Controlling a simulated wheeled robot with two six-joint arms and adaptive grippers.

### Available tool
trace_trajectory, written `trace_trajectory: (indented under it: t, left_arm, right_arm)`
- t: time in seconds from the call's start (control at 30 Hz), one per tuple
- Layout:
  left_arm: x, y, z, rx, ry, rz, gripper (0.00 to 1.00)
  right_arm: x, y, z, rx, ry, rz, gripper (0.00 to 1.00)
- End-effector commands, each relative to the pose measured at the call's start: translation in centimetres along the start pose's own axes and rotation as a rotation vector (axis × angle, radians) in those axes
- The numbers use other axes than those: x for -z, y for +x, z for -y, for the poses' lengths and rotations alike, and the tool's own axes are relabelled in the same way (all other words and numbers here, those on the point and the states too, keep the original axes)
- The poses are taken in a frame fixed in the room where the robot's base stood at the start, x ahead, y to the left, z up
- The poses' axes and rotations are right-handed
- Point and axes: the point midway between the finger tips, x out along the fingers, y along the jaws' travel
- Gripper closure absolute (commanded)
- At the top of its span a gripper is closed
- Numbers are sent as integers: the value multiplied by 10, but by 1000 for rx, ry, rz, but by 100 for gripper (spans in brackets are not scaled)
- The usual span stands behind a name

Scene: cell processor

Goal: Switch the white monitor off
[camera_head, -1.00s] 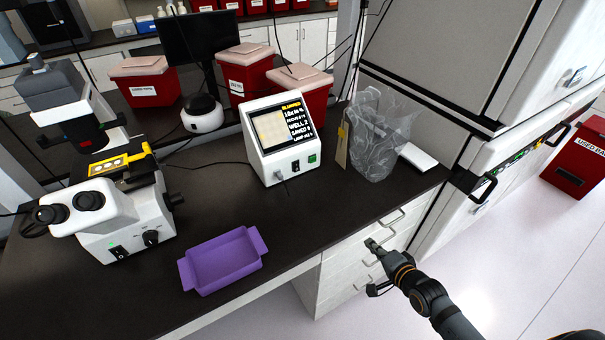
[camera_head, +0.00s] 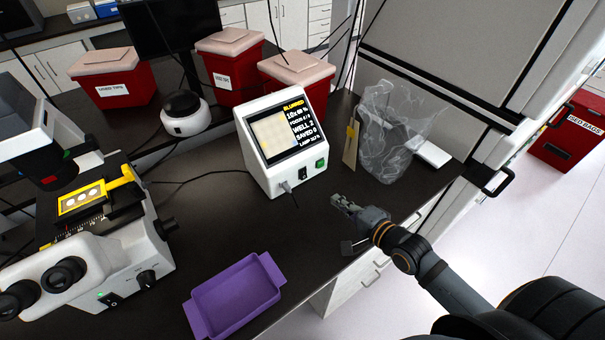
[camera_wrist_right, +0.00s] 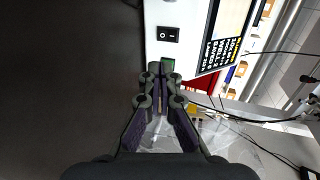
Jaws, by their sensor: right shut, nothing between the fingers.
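The white monitor (camera_head: 284,146) stands on the dark bench, its screen lit with yellow and white text. Its lower front has a black rocker switch (camera_head: 303,174) and a green button (camera_head: 320,163). My right gripper (camera_head: 338,201) is shut and empty, in front of and to the right of the monitor, apart from it. In the right wrist view the shut fingertips (camera_wrist_right: 161,68) appear just below the green button (camera_wrist_right: 168,63), with the black rocker switch (camera_wrist_right: 168,35) above; the gap to the panel is hard to judge. My left gripper is not in view.
A clear plastic bag (camera_head: 385,140) and a yellow-tan upright piece (camera_head: 351,145) stand right of the monitor. A purple tray (camera_head: 236,296) lies in front. A microscope (camera_head: 90,230) stands at left, red bins (camera_head: 232,67) behind. Bare bench lies between tray and monitor.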

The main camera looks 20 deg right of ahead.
Motion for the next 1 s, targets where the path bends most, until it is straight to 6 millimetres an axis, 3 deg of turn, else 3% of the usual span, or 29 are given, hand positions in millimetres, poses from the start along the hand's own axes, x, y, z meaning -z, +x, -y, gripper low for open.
trace_trajectory:
  t: [0.2,0.3,0.43,0.57,0.7,1.0]
  left_arm:
    - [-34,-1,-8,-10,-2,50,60]
    - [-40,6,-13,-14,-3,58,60]
    - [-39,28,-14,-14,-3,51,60]
    - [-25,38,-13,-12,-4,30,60]
    - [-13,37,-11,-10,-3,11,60]
    - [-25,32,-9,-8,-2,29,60]
  right_arm:
    - [0,1,-1,0,0,-1,100]
    - [1,7,-3,3,0,-4,100]
    - [1,29,-6,8,4,-2,100]
    - [0,57,-2,9,7,-1,100]
    - [0,86,1,5,7,-2,100]
    - [0,132,1,1,2,0,100]
